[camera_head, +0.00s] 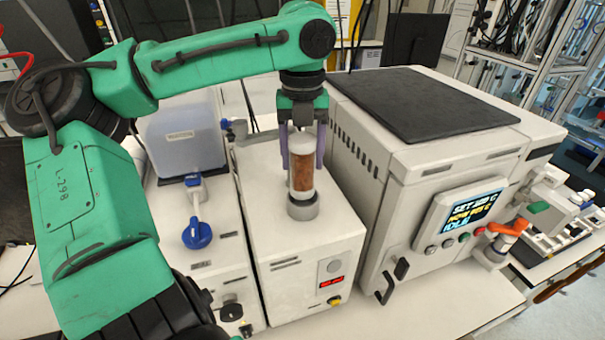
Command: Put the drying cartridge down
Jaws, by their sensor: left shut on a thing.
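The drying cartridge (302,172) is an upright cylinder with brown-orange filling and a pale top. My left gripper (304,155) comes down from above with its purple-grey fingers on both sides of the cartridge, shut on it. The cartridge's lower end is at a grey round holder (303,207) on top of a white box-shaped instrument (262,185). I cannot tell whether it is fully seated there. My right gripper is not in view.
A large white oven-like unit (368,150) with a dark top and a lit display (468,217) stands close on the right. A translucent tank (183,135) and a blue-knobbed valve (197,233) are on the left. Bare bench (440,305) shows at the front right.

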